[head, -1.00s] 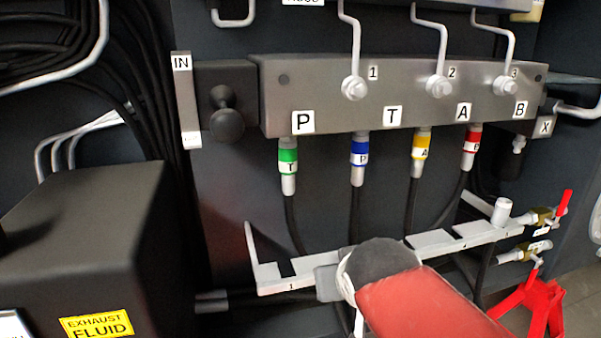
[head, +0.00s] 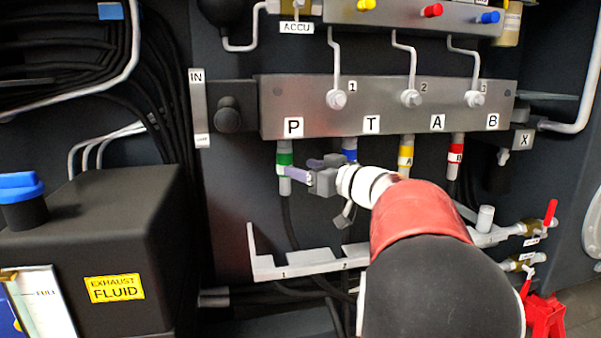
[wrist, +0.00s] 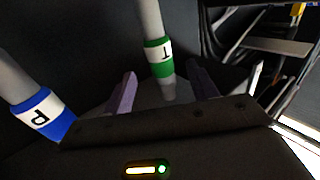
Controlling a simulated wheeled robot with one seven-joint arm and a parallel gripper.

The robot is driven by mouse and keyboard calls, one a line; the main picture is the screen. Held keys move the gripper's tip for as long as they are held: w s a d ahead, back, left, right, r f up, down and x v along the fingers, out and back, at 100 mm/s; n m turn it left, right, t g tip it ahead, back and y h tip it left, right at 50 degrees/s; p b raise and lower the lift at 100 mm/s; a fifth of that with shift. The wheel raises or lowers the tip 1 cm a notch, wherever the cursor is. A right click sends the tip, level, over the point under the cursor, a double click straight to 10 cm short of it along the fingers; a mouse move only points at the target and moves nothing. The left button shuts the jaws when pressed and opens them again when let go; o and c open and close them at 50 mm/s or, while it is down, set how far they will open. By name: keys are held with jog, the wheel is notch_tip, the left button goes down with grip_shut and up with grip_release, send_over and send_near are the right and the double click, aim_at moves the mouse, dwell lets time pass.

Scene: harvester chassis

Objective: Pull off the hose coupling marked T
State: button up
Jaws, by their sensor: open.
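The coupling marked T has a green and white band and a grey body. In the wrist view the green coupling (wrist: 158,52) stands between my two purple fingers, its T label showing upside down. In the head view the green coupling (head: 284,159) hangs under the manifold's P label, its own letter partly hidden by a finger. My gripper (head: 291,174) is open and reaches it from the right; it also shows in the wrist view (wrist: 161,76). I cannot tell whether either finger touches it.
The blue coupling marked P (wrist: 40,115) is close beside my gripper; in the head view it is partly hidden behind it. Yellow (head: 406,158) and red (head: 456,155) couplings hang further right. A steel manifold (head: 300,105) is above, and a notched grey rack (head: 300,264) below.

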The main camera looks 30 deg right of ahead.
aim_at(289, 182)
jog(key=x, duration=0.7)
grip_shut()
dwell(0.6)
jog(key=shift+s+f, duration=0.1)
jog(key=shift+f, duration=0.2)
jog(key=shift+f+b, duration=0.95)
jog(key=shift+f, duration=1.05)
